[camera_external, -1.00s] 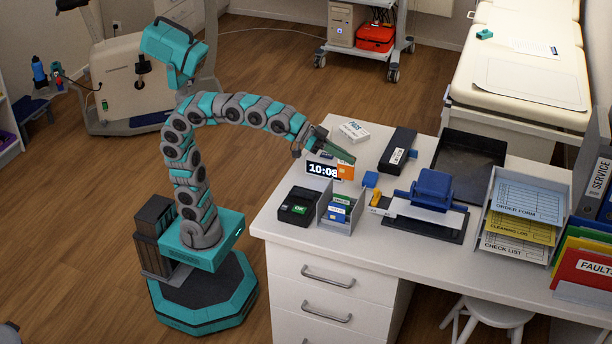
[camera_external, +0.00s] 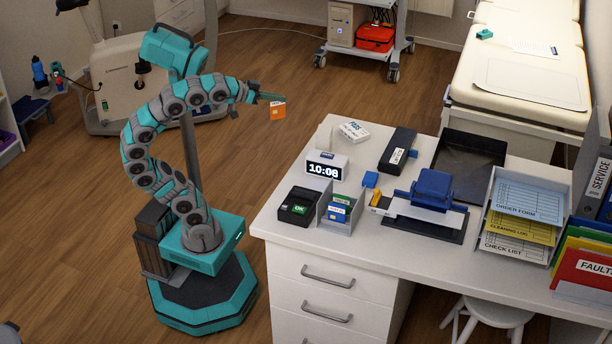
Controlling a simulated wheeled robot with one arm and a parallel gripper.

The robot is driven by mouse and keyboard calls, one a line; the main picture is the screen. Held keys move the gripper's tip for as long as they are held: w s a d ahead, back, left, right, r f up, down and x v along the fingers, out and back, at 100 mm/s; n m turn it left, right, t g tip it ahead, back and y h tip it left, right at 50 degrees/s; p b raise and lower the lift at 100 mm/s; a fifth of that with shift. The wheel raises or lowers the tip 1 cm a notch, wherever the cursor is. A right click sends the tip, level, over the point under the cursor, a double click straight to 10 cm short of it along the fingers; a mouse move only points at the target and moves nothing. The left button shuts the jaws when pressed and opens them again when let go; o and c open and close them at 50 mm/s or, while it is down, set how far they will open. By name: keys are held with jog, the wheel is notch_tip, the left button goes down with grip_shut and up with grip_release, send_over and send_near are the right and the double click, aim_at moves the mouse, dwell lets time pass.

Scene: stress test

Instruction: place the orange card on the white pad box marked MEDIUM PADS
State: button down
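The orange card (camera_external: 278,111) hangs from the tips of my gripper (camera_external: 270,98), which appears shut on its upper edge. Gripper and card are in the air to the left of the desk, over the wood floor in the picture. A white box (camera_external: 354,131) with dark lettering that looks like PADS lies at the back left of the desk. The rest of its lettering is too small to read. The card is well apart from this box, to its left and higher in the picture.
A clock (camera_external: 326,165) reading 10:08 stands in front of the white box. A card holder (camera_external: 339,209), a black terminal (camera_external: 299,206) and a blue-handled device (camera_external: 433,190) stand nearer the front. A long black box (camera_external: 397,150) lies to the right.

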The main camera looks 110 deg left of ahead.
jog(key=shift+w+a+f, duration=0.85)
jog(key=shift+w+a, duration=0.3)
jog(key=shift+w, duration=1.2)
jog(key=shift+w+a+f, duration=0.85)
jog(key=shift+w+a, duration=0.35)
jog(key=shift+w, duration=1.1)
jog(key=shift+w+a+f, duration=0.85)
jog(key=shift+w+a, duration=0.3)
jog(key=shift+w, duration=1.2)
jog(key=c, duration=1.5)
grip_release()
jog(key=shift+f, duration=0.15)
jog(key=shift+c, duration=0.2)
jog(key=o, duration=0.4)
jog(key=shift+o, duration=0.2)
jog(key=v, duration=1.2)
jog(key=shift+r, duration=0.25)
